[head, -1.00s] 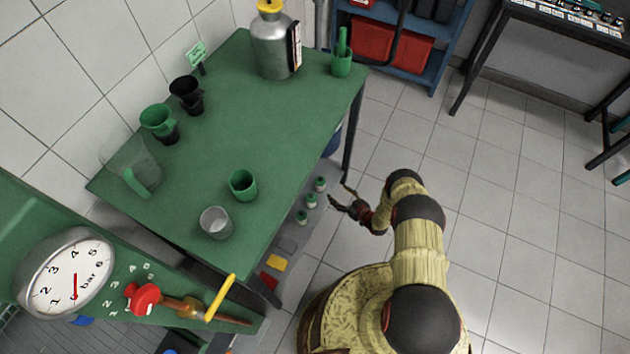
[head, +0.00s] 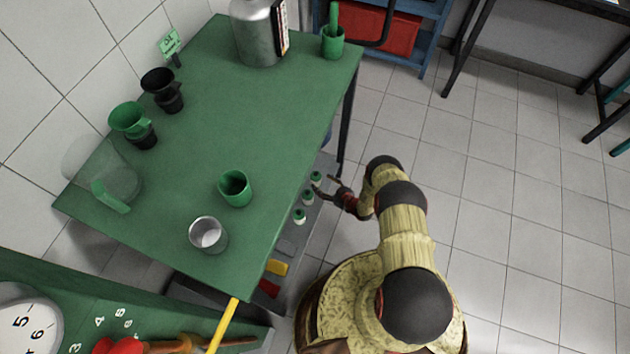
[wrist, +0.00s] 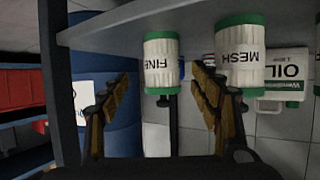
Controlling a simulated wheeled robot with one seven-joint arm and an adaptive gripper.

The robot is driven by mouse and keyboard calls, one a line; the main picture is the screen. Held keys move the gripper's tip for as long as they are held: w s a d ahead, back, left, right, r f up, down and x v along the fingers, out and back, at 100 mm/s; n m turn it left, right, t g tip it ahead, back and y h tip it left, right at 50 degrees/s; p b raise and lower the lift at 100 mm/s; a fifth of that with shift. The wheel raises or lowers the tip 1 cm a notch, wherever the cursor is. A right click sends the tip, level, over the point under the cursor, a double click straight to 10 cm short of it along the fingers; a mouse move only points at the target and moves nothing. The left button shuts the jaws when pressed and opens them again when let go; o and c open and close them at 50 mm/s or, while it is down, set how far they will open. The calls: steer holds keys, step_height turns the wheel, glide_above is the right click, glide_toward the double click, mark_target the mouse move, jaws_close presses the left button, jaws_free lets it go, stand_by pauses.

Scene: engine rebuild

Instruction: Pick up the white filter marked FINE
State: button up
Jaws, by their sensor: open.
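The white filter marked FINE (wrist: 160,66), with green end rims, is in the middle of the wrist view, its lettering upside down. It stands on a low grey shelf (wrist: 120,33), which shows at the picture's top. In the head view it appears to be the farthest of three green-topped filters (head: 316,176) beside the green table. My gripper (wrist: 164,82) is open and empty, its fingers to either side of the FINE filter in the wrist view. It also shows in the head view (head: 322,183), close to the filters. I cannot tell whether the filter is between the fingertips in depth.
A similar filter marked MESH (wrist: 240,62) stands close by, behind the right finger in the wrist view. A third filter (head: 299,216) stands nearer in the head view. A blue drum (wrist: 110,130) and an OIL container (wrist: 282,85) are behind. The green table (head: 240,120) overhangs the shelf.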

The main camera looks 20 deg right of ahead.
mark_target(320, 182)
steer(key=b+x, duration=0.1)
steer(key=x, duration=0.2)
steer(key=b+x, duration=0.1)
steer(key=x, duration=0.2)
steer(key=shift+s+a+f+b, duration=0.1)
steer(key=shift+s+f+b, duration=0.2)
steer(key=shift+b, duration=0.1)
steer(key=shift+r, duration=0.1)
steer(key=shift+c, duration=1.2)
steer(key=c, duration=1.1)
